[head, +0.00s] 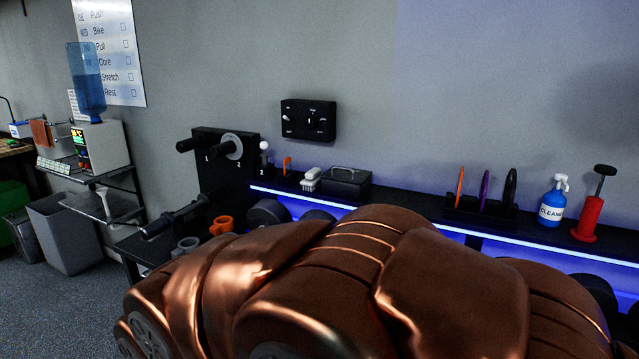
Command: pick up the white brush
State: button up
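A small white brush (311,178) lies on the black shelf along the back wall, near the middle of the head view. It sits just left of a dark lidded box (347,182) with a handle on top, and right of a small orange upright piece (287,165). Its lower part looks grey. Nothing covers it in this view. My gripper does not show. The large copper-brown body filling the lower middle appears to be my own arm, and it hides part of the shelf's front and what is below.
On the shelf to the right stand a rack (480,205) with coloured discs, a blue cleaner bottle (552,202) and a red pump (590,212). A black panel (308,119) hangs above the brush. At left are an orange mug (221,226), a grey mug (186,246) and a bin (66,235).

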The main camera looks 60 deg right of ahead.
aim_at(313, 181)
jog(key=z, duration=1.2)
